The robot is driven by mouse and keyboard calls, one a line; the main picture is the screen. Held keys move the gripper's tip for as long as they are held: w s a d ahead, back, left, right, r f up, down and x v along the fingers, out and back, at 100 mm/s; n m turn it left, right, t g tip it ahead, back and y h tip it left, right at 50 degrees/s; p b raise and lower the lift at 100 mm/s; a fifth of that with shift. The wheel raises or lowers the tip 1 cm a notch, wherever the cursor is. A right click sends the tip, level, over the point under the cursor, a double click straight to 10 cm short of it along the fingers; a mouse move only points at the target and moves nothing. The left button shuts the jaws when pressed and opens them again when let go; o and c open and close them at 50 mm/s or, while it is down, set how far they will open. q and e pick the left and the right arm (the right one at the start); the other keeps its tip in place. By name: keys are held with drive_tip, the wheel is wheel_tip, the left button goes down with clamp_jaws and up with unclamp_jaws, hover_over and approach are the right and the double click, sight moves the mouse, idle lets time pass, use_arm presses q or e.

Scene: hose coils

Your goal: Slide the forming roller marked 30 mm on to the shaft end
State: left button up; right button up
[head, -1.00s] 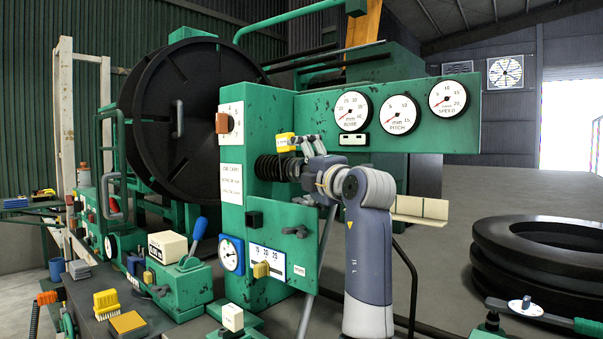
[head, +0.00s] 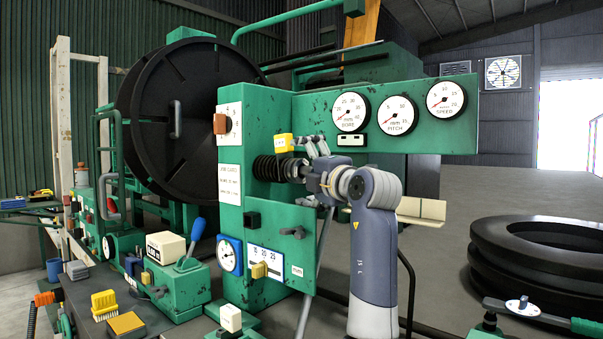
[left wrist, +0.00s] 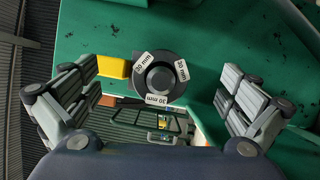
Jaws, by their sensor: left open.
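In the left wrist view a dark round roller (left wrist: 160,92) faces me, with several white "30 mm" labels around its face. A round dark shaft end (left wrist: 159,76) shows at its centre, so the roller appears to sit around the shaft. In the head view a black ribbed cylinder (head: 270,168) sticks out of the green machine front, its near end partly hidden by my gripper. My left gripper (head: 303,168) is in front of that end. Its fingers stand wide apart on both sides of the roller in the wrist view, not touching it. My right gripper is not in view.
A yellow block (head: 284,142) sits just above the ribbed cylinder. The green gauge panel (head: 440,135) overhangs to the right. A lever box (head: 178,268) and small blocks stand at lower left. Black hose coils (head: 545,250) lie at right, with open floor behind.

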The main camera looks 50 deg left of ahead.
use_arm(q)
drive_tip(key=shift+w+d, duration=0.15)
drive_tip(key=shift+d, duration=1.55)
drive_tip(key=shift+r, duration=0.15)
wheel_tip(320, 180, up, 10)
idle(0.5)
